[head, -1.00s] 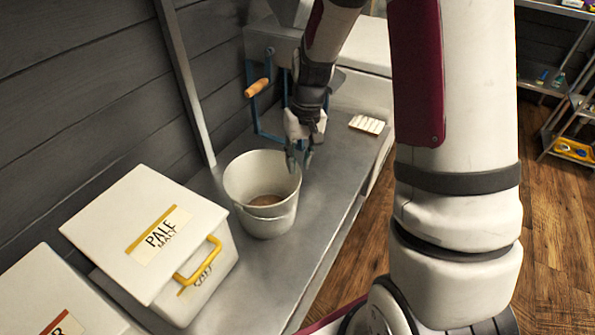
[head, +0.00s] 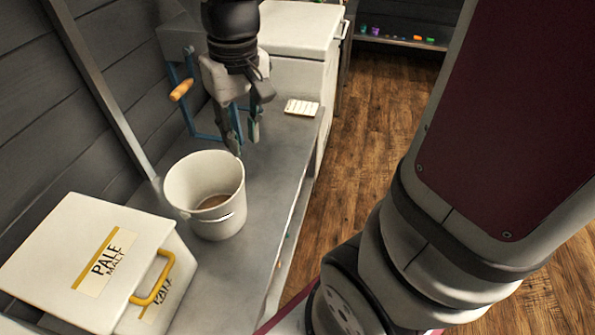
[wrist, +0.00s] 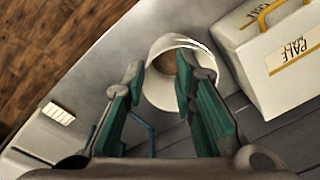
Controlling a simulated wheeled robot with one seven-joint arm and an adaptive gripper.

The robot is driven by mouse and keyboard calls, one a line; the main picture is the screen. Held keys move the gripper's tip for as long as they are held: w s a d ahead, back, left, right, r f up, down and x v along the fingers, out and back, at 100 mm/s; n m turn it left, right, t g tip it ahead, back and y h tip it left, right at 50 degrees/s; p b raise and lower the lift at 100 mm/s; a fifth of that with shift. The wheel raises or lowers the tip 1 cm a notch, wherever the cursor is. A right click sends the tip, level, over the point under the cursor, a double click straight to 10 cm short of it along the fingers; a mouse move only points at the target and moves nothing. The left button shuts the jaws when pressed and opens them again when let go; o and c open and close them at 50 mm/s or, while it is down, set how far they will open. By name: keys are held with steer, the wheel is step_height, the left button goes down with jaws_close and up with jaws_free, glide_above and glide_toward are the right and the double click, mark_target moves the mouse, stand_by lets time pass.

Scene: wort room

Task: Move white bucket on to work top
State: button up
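The white bucket (head: 222,219) stands upright on a grey metal counter top (head: 259,209) in the head view, with brown contents inside. Its open mouth also shows in the wrist view (wrist: 155,92), just beyond my fingertips. My gripper (head: 244,147) is above the counter at the bucket's far right rim, fingers pointing down. In the wrist view my gripper (wrist: 158,80) has its two green-padded fingers apart with nothing held between them. I cannot tell whether a fingertip touches the rim.
A white Pale Malt box (head: 60,245) with a yellow handle stands left of the bucket. A blue frame with a wooden handle (head: 181,90) is behind it. A small pale slotted block (head: 302,107) lies near a white chest (head: 300,65). Wooden floor is open to the right.

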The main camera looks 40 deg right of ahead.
steer(key=s+a+r, duration=0.1)
steer(key=s+r, duration=0.1)
steer(key=s, duration=0.7)
steer(key=s+a+r, duration=0.1)
steer(key=s+r, duration=0.1)
steer(key=s, duration=0.7)
steer(key=shift+s+n+h, duration=0.3)
steer(key=shift+s, duration=0.1)
step_height(320, 180, up, 18)
steer(key=t+p, duration=0.3)
steer(key=p, duration=1.3)
steer(key=shift+t, duration=0.3)
steer(key=shift+a+r, duration=0.1)
